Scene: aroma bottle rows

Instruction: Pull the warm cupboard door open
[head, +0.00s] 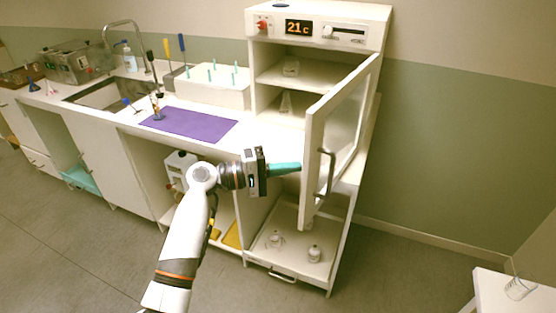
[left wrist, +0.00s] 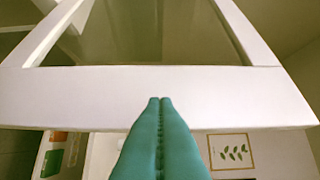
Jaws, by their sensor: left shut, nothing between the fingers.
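The warm cupboard (head: 317,22) stands at the right end of the counter, with a red knob and a display reading 21 c on top. Its white-framed glass door (head: 312,145) stands well open, swung out toward me, with a dark bar handle (head: 325,172) on its outer face. My left gripper (head: 299,169) is shut and empty, its teal fingertips at the lower part of the door's free edge. In the left wrist view the shut fingers (left wrist: 160,105) point at the door's white frame (left wrist: 90,88); I cannot tell if they touch it. My right gripper is not in view.
Below, a pulled-out tray (head: 290,255) holds small bottles. A purple mat (head: 190,123) and a white rack (head: 213,88) lie on the counter. A white table (head: 490,290) is at lower right; the floor between is clear.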

